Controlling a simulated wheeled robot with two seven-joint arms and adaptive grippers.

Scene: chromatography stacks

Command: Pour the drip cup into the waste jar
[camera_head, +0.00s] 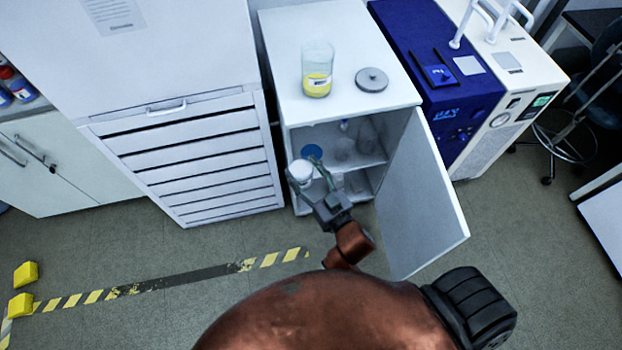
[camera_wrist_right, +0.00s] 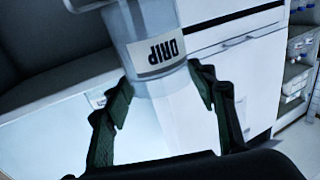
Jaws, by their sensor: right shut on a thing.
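The drip cup (camera_wrist_right: 152,40) is a pale, see-through cup with a label reading DRIP. In the wrist view it sits between the two green fingers of my right gripper (camera_wrist_right: 160,92), which is shut on it. In the head view my right gripper (camera_head: 314,180) holds the cup (camera_head: 299,171) in front of the open cabinet. The waste jar (camera_head: 317,70) is a clear glass jar with yellow liquid in its lower part and a white label. It stands upright on the cabinet top, above and beyond the gripper. My left gripper is not in view.
A grey round lid (camera_head: 372,80) lies on the white cabinet top (camera_head: 400,97), right of the jar. The cabinet door (camera_head: 425,200) stands open to the right. Glassware (camera_head: 345,147) and a blue round item (camera_head: 312,151) are inside. A drawer unit (camera_head: 200,150) stands left.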

